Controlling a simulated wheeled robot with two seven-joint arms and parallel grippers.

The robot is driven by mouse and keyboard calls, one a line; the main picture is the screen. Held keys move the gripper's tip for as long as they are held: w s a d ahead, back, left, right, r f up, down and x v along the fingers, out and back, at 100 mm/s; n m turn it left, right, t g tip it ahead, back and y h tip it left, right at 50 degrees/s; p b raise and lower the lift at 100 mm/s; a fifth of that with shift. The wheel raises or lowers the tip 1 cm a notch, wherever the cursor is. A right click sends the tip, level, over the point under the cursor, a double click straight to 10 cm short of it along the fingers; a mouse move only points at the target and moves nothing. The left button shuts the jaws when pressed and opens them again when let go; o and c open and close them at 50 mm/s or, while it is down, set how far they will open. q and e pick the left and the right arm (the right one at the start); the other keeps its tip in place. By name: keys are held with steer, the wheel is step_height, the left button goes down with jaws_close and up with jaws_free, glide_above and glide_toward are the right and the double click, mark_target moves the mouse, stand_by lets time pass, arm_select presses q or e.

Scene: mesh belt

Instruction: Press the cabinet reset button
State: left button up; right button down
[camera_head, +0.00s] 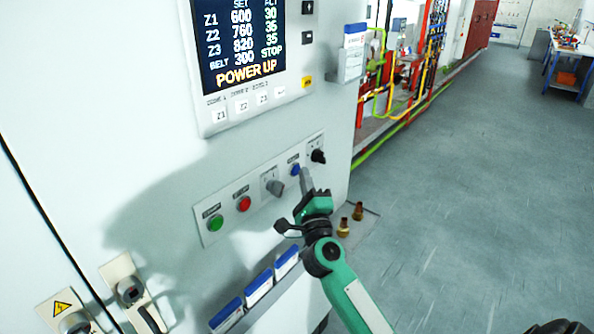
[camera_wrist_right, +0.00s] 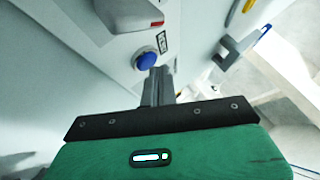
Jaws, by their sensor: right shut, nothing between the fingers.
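The blue button (camera_head: 295,169) sits on the cabinet's control strip (camera_head: 214,195), right of the grey rotary switch (camera_head: 274,187) and left of a black knob (camera_head: 318,156). It also shows in the right wrist view (camera_wrist_right: 145,60); its label is too small to read there. My right gripper (camera_head: 305,176) is shut and empty, its fingertips close beside the blue button. In the right wrist view the closed fingertips (camera_wrist_right: 158,72) lie just below and right of the button; I cannot tell whether they touch it. My left gripper does not show.
A green button (camera_head: 215,222) and a red button (camera_head: 244,203) are on the same strip. Above is a display (camera_head: 240,42) reading POWER UP. Blue-and-white boxes (camera_head: 258,287) sit below the strip. Brass fittings (camera_head: 358,211) stand near my right forearm. Open floor lies right.

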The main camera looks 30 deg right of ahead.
steer(key=shift+w+a, duration=0.15)
steer(key=shift+w, duration=0.3)
stand_by(0.6)
steer(key=shift+s, duration=0.1)
steer(key=shift+s+d+p, duration=0.3)
steer(key=shift+s+p, duration=0.15)
steer(key=shift+s, duration=0.25)
steer(key=shift+s, duration=0.1)
steer(key=shift+s+d+p, duration=0.15)
steer(key=shift+s+d, duration=0.15)
steer(key=shift+s, duration=0.45)
steer(key=shift+s+d+p, duration=0.15)
steer(key=shift+s+d, duration=0.2)
steer(key=shift+s, duration=0.4)
steer(key=shift+s+d+p, duration=0.15)
steer(key=shift+s+d, duration=0.15)
steer(key=shift+s, duration=0.45)
